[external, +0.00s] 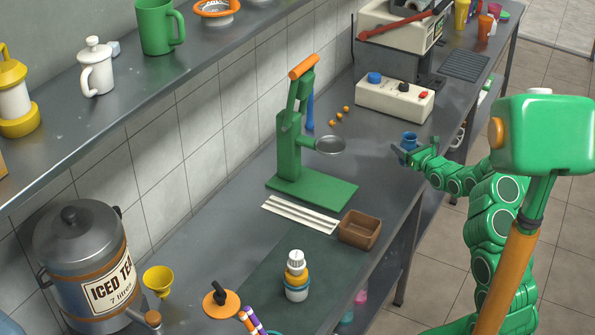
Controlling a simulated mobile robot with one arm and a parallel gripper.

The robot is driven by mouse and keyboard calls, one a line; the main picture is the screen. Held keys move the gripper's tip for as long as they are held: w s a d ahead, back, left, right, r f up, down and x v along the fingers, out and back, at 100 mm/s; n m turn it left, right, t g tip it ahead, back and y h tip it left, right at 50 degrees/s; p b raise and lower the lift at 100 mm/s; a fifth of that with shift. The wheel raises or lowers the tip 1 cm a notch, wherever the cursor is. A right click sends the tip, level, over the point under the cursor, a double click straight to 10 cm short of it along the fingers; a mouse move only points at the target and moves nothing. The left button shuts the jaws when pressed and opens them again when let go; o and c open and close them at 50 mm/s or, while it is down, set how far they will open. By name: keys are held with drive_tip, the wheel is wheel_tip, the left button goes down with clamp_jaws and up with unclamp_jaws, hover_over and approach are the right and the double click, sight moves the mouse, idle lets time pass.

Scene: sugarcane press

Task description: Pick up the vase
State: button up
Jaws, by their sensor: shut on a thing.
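A small blue vase (409,137) is at the right edge of the metal counter, past the green press. My gripper (411,153) is at the vase and shut on it, with its fingers around the lower part. The vase looks upright. Its lower part is partly hidden by my gripper, and I cannot tell whether it still touches the counter.
A brown box (359,230) and white sticks (300,216) lie nearer. The counter between the press and the vase is mostly clear.

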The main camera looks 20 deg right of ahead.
sight(411, 141)
drive_tip(key=shift+s+a+r, duration=0.1)
drive_tip(key=shift+s+r, duration=0.8)
drive_tip(key=shift+r, duration=0.3)
drive_tip(key=shift+s+a+r, duration=0.1)
drive_tip(key=shift+s+r, duration=0.8)
drive_tip(key=shift+r, duration=0.3)
drive_tip(key=s+r, duration=0.4)
drive_tip(key=s, duration=0.5)
drive_tip(key=shift+a, duration=0.45)
